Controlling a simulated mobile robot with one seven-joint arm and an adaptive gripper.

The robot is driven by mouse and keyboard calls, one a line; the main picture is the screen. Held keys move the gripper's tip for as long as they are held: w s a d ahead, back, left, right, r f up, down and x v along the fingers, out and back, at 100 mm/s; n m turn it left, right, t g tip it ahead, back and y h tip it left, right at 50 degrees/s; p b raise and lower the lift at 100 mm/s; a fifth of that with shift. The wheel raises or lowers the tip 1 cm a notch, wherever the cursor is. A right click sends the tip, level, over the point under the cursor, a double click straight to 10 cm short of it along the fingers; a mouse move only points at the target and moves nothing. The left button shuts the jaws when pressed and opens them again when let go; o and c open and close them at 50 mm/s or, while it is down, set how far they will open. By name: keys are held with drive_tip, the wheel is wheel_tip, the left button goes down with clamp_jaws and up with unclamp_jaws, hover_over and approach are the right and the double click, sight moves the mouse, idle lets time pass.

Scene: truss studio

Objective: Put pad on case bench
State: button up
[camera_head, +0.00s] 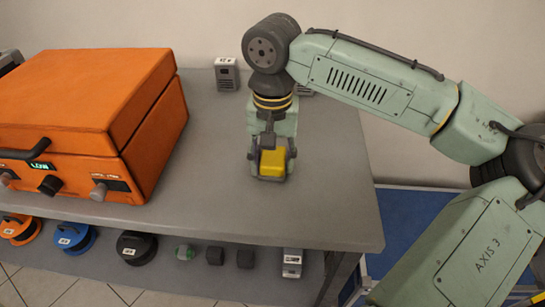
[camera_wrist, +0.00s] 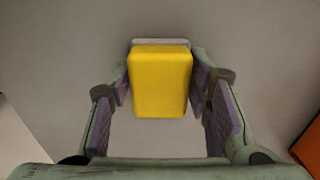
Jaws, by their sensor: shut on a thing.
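The yellow pad (camera_head: 273,163) is a small block with rounded edges. My gripper (camera_head: 271,172) is shut on it, over the right part of the grey case bench (camera_head: 330,205). In the wrist view the pad (camera_wrist: 160,82) sits between my two fingertips (camera_wrist: 160,95), with a finger against each side and plain grey surface behind it. I cannot tell whether the pad touches the bench top or hangs just above it. The pad's underside is hidden.
A large orange case (camera_head: 85,110) fills the left of the bench. A small grey labelled box (camera_head: 227,74) stands at the back edge. Several discs and small blocks lie on the lower shelf (camera_head: 215,283). The bench top around my gripper is clear.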

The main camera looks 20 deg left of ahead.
sight(272, 157)
drive_tip(key=shift+f, duration=0.1)
drive_tip(key=o, duration=1.1)
wheel_tip(272, 157, up, 12)
idle(0.4)
